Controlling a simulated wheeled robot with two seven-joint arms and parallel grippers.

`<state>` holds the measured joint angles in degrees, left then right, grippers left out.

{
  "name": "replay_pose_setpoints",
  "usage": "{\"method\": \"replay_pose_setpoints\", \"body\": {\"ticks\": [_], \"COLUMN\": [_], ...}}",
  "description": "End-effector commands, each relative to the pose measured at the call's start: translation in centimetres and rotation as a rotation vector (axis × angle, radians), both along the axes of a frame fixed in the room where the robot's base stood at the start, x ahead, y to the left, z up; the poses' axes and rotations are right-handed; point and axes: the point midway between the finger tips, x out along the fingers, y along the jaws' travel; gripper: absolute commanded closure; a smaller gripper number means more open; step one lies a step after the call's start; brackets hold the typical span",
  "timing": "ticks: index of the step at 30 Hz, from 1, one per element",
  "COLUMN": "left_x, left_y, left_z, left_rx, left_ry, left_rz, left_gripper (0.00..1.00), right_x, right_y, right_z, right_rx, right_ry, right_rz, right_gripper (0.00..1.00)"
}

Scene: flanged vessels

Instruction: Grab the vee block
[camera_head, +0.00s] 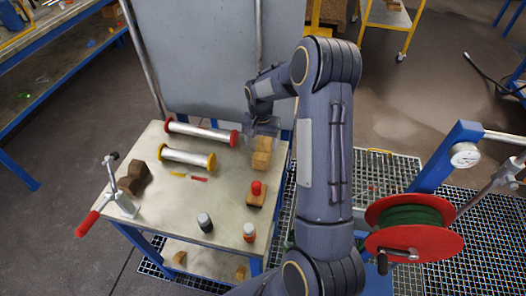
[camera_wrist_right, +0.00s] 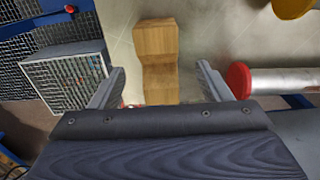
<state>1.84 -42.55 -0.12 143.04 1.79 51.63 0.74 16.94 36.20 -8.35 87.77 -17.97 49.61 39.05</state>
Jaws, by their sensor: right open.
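A light-brown block (camera_head: 262,153) with a notched, vee-like waist stands near the back right of the table. In the right wrist view the same block (camera_wrist_right: 157,52) lies between and beyond the two fingers. My right gripper (camera_head: 262,127) is open just behind and above it, and the wrist view shows the open fingers (camera_wrist_right: 160,70) on either side, with no clear contact. A darker brown block (camera_head: 132,178), also angular, sits at the table's left side. I cannot tell from its shape alone which is the vee block. My left gripper is not in view.
A red-ended roller (camera_head: 201,132) and a yellow-ended roller (camera_head: 186,157) lie left of the light block. A block with a red knob (camera_head: 256,193) stands in front. Two small bottles (camera_head: 205,222) (camera_head: 249,232) are near the front edge. A red-handled clamp (camera_head: 118,200) is at left.

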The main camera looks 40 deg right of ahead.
Motion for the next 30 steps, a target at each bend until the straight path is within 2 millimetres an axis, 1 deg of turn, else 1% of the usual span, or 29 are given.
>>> {"method": "replay_pose_setpoints", "body": {"ticks": [5, 9, 13, 16, 22, 23, 30], "left_x": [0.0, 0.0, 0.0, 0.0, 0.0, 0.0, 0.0], "left_y": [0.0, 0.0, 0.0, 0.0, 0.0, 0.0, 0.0], "left_z": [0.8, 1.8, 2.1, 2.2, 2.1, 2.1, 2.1], "left_rx": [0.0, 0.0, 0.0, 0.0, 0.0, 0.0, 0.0], "left_ry": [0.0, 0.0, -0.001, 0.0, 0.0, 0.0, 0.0], "left_rz": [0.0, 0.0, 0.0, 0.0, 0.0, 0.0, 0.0], "left_gripper": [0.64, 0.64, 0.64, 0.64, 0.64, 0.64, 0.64], "right_x": [-0.2, -0.7, -0.6, -0.6, -0.5, -0.5, -0.5], "right_y": [0.1, 0.2, 0.2, 0.2, 0.2, 0.2, 0.2], "right_z": [-1.9, -3.9, -5.7, -6.3, -6.4, -6.4, -6.4], "right_rx": [0.003, 0.004, 0.004, 0.002, 0.002, 0.002, 0.003], "right_ry": [0.002, 0.005, 0.002, -0.001, -0.002, -0.002, -0.002], "right_rz": [0.0, 0.002, 0.002, 0.002, 0.002, 0.002, 0.002], "right_gripper": [0.29, 0.29, 0.29, 0.29, 0.29, 0.3, 0.62]}}
